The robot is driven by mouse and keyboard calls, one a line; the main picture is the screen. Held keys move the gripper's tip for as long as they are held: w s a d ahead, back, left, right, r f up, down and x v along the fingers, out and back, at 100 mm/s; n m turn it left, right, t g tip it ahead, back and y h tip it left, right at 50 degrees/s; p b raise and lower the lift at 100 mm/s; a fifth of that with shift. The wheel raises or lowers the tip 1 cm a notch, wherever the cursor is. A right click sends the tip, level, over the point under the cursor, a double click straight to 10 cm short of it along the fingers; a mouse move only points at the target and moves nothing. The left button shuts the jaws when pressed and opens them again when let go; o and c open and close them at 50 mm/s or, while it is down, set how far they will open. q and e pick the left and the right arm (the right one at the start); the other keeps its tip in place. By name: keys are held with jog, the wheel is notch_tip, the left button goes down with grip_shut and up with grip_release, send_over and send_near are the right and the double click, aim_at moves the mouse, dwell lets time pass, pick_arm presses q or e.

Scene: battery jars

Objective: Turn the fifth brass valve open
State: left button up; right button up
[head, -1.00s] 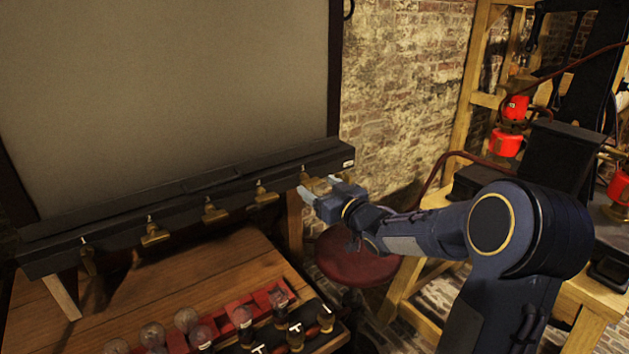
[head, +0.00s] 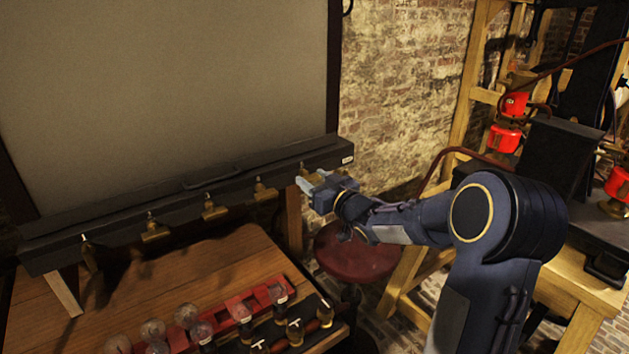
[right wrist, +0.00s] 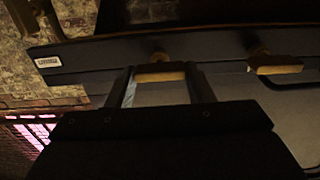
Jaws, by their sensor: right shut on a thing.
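A row of brass valves hangs along the front of the long black rail (head: 110,218). The fifth brass valve, at the rail's right end, is mostly hidden by my right gripper (head: 307,184) in the head view. In the right wrist view its brass bar handle (right wrist: 160,76) lies crosswise between the two fingertips, and my right gripper (right wrist: 162,84) is shut on it. The fourth valve (head: 265,193) is just left of the gripper; a neighbouring brass handle (right wrist: 278,70) shows at right in the wrist view. My left gripper is out of view.
A wooden table (head: 200,268) below the rail holds a red rack (head: 262,296) with glass bulbs and dark-handled pieces. A round red stool (head: 350,258) stands below my right forearm. A wooden frame with red lamps (head: 503,139) is at right.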

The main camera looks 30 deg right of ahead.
jog(key=shift+f+n+b, duration=0.2)
jog(key=shift+n+b, duration=0.2)
jog(key=shift+b, duration=0.35)
jog(key=n+b, duration=0.6)
jog(key=b, duration=0.1)
jog(key=shift+a+n, duration=0.1)
jog(key=shift+n, duration=0.2)
jog(key=shift+a+n+b, duration=0.1)
jog(key=shift+n+b, duration=3.05)
jog(key=shift+n, duration=2.05)
jog(key=o, duration=1)
jog(key=shift+s, duration=0.15)
